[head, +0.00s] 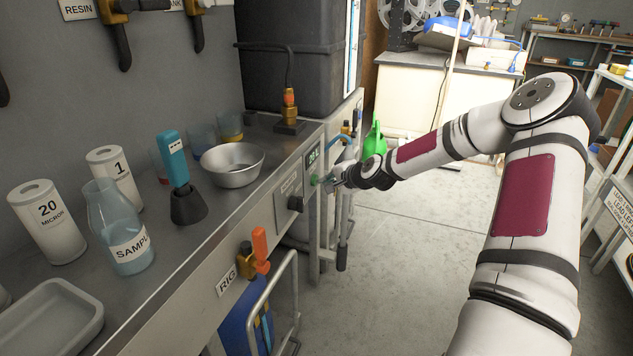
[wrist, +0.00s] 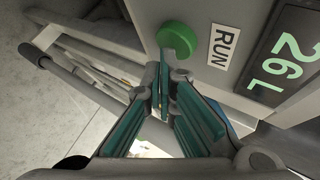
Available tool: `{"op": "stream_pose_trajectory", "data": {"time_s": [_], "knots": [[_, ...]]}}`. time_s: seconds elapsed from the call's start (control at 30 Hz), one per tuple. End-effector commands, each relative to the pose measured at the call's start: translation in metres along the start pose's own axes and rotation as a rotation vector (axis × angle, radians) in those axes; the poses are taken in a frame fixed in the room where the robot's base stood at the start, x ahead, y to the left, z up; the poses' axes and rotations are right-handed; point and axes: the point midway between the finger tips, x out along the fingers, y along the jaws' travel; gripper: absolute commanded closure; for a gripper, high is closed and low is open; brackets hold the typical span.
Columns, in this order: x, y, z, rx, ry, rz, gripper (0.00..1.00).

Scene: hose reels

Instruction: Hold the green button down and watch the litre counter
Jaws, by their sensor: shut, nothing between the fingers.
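The round green button (wrist: 178,38) sits on the front panel of the bench, beside a RUN label (wrist: 224,46). It also shows small in the head view (head: 314,180). The litre counter (wrist: 284,66) is a dark display with green digits reading 26 L; it is at the panel's top in the head view (head: 312,155). My gripper (wrist: 161,72) is shut and empty, its fingertips at the lower edge of the button in the wrist view. I cannot tell whether they touch it or whether it is pressed in. In the head view my gripper (head: 326,182) is at the panel.
A metal rail (head: 275,290) sticks out below. A metal bowl (head: 233,164) and a sample flask (head: 118,230) stand on top.

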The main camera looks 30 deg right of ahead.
Motion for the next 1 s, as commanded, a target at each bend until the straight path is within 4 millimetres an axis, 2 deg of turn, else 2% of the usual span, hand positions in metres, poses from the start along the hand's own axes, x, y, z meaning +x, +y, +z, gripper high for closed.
{"op": "stream_pose_trajectory", "data": {"time_s": [1.0], "knots": [[0.0067, -0.0052, 0.0056, -0.001, -0.001, -0.001, 1.00]]}}
